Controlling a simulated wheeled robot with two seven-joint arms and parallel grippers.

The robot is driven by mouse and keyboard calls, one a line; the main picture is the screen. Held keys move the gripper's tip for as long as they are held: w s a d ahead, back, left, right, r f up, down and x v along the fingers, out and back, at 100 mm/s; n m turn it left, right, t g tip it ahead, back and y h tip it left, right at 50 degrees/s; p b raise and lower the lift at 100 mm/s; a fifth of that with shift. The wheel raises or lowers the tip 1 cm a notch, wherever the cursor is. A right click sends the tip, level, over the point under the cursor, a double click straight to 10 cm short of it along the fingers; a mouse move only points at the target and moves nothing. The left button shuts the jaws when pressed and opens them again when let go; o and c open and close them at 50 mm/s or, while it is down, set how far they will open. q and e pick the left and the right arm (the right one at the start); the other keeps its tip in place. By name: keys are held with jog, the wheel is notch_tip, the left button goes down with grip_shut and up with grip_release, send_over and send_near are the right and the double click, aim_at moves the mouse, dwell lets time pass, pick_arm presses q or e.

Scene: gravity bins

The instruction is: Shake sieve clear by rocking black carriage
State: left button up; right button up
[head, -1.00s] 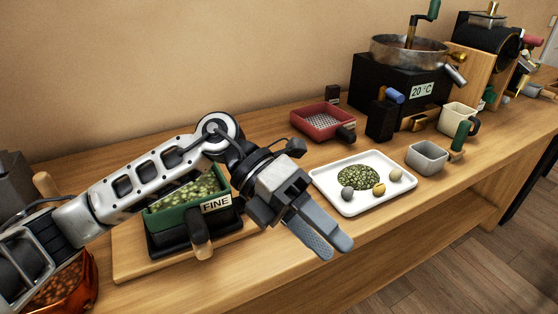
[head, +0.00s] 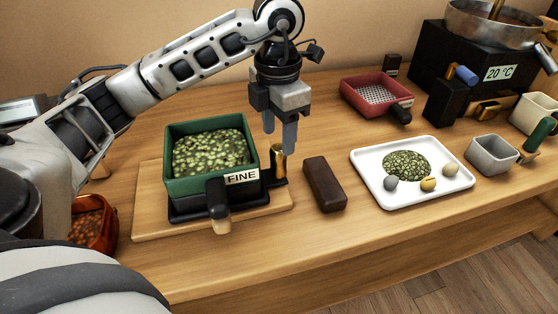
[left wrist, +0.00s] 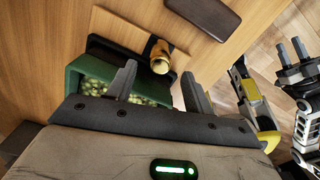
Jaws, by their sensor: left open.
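The green sieve (head: 174,186) marked FINE holds green beans and sits on the black carriage (head: 186,216), on a wooden board. The carriage has a dark-and-wood handle (head: 218,207) at its front. A brass knob (head: 280,167) stands at its right side. My left gripper (head: 279,138) is open and points down just above the knob. In the left wrist view the knob (left wrist: 160,58) shows beyond the gap between the fingers, with nothing held. The sieve's green wall (left wrist: 73,82) is partly hidden there by the gripper. My right gripper (left wrist: 291,50) shows small at the right edge there.
A dark brown block (head: 324,185) lies right of the board. A white tray (head: 368,182) with green beans and several small round pieces, a red sieve (head: 351,92) and a grey bin (head: 492,155) stand farther right. An orange container (head: 109,235) stands left.

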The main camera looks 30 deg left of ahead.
aim_at(279, 159)
pick_arm(q)
notch_tip(279, 159, down, 7)
jog(key=shift+f, duration=0.1)
dwell(0.3)
